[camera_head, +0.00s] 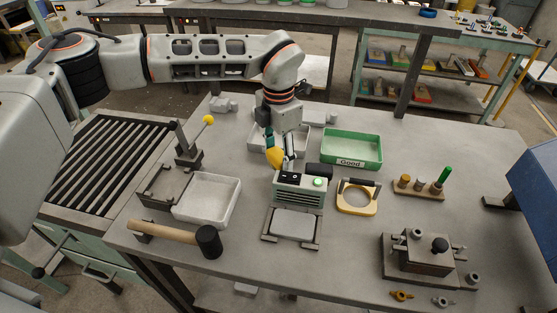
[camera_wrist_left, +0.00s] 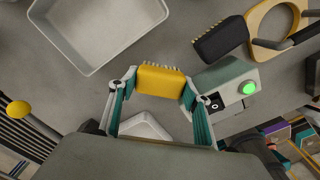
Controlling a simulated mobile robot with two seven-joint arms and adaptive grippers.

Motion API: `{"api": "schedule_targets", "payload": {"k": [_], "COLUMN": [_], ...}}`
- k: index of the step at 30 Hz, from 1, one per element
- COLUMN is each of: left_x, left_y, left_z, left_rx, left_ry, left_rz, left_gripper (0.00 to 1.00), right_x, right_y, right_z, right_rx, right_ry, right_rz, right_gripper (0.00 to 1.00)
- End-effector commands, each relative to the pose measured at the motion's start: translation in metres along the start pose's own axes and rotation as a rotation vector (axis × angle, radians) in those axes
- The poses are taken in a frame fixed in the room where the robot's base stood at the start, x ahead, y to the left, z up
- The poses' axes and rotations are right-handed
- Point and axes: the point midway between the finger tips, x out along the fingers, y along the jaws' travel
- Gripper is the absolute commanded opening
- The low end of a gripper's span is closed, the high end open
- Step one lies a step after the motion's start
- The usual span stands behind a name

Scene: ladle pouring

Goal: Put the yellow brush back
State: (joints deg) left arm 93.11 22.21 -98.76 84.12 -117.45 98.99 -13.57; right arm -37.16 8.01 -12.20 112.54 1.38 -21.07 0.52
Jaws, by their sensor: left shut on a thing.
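The yellow brush (camera_head: 274,158) is held in my left gripper (camera_head: 280,152), just behind and left of the small green-and-grey box with a green button (camera_head: 300,187). In the left wrist view, the yellow brush (camera_wrist_left: 161,79) lies crosswise between both fingers, with its pale bristles along the edges. The fingers press on its two ends. I cannot tell whether it touches the table. A black brush (camera_head: 319,170) lies to the right, next to the box; it also shows in the left wrist view (camera_wrist_left: 222,40). My right gripper is not in view.
A white tray (camera_head: 207,206) stands front left, and another pale tray (camera_head: 312,133) stands behind the gripper. A mallet (camera_head: 165,233) lies front left. A yellow-knobbed lever (camera_head: 190,146) stands left.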

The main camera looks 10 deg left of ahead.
Motion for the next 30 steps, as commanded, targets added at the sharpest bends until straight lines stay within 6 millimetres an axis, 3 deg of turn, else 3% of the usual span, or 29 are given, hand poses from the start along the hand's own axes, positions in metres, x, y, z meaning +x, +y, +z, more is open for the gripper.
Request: {"api": "schedule_targets", "payload": {"k": [4,16,17,30], "left_x": [0.020,0.025,0.024,0.016], "left_y": [0.000,0.000,0.000,0.000], "left_z": [0.000,0.000,0.000,0.000], "left_rx": [0.000,0.000,0.000,0.000], "left_ry": [0.001,0.000,0.000,-0.001], "left_rz": [-0.001,0.000,0.000,0.001], "left_gripper": [0.28,0.28,0.55,0.55], "right_x": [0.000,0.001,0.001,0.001], "right_y": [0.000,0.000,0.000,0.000], "right_z": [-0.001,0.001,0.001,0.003], "right_rx": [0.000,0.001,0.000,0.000], "right_ry": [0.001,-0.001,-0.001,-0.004], "right_rz": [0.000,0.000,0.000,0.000], "right_gripper": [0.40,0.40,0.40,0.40]}}
